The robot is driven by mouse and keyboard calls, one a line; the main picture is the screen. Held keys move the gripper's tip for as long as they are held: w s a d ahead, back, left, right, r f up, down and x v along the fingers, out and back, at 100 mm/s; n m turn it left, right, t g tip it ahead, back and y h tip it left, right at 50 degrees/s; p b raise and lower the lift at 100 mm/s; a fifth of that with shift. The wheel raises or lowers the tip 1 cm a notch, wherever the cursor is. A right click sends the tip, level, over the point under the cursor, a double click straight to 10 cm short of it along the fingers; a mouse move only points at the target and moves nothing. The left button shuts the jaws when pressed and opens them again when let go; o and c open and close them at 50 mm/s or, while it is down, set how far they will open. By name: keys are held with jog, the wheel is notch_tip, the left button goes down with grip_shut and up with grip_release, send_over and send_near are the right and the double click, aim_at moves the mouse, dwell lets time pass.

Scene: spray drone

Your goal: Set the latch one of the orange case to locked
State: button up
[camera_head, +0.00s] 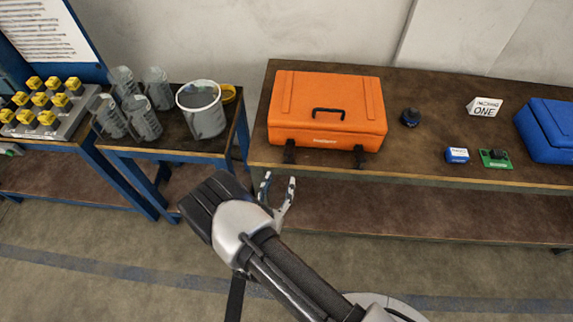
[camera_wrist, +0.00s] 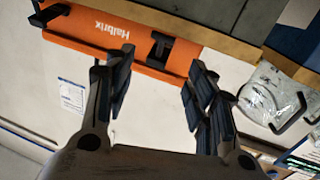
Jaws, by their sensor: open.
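The closed orange case (camera_head: 328,100) lies on the brown workbench, its black handle on the lid. Its front has a left black latch (camera_head: 289,152) and a right black latch (camera_head: 359,157); neither shows a readable "one" label, and whether each is locked is unclear. My gripper (camera_head: 279,180) is open and empty, in front of the bench near the left latch. In the wrist view, upside down, the case (camera_wrist: 150,22) shows beyond my open fingers (camera_wrist: 160,65). The left latch (camera_wrist: 160,48) appears between them, apart from both; the other latch (camera_wrist: 50,14) is at upper left.
The workbench edge (camera_head: 420,180) runs below the case.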

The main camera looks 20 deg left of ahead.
aim_at(287, 164)
jog(key=w+b, duration=0.1)
jog(key=w, duration=0.7)
jog(key=shift+w+a, duration=0.2)
grip_shut()
dwell(0.4)
